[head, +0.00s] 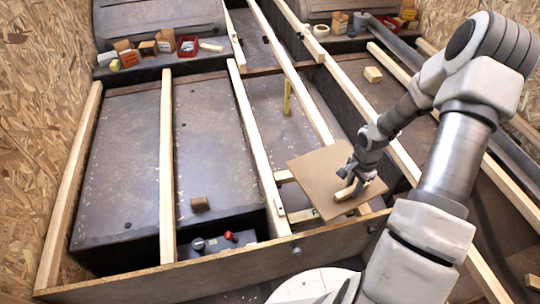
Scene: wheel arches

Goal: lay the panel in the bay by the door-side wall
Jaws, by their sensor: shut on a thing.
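My gripper (352,184) is at the lower right of centre in the head view, shut on a light wooden piece on top of the panel (316,172). The panel is a flat, square brown board. It is over the wooden rails near the front board, slightly turned, and covers part of the bay beneath it. I cannot tell whether it touches the rails. Long bays with dark floors lie between the rails; the left bay (118,150) runs beside the chipboard wall (45,120). Which wall is the door-side one is not clear from this view.
Pale rails (166,170) divide the floor. Small boxes and a red bin (188,47) stand on the back left ledge. A front board (200,272) closes the bays.

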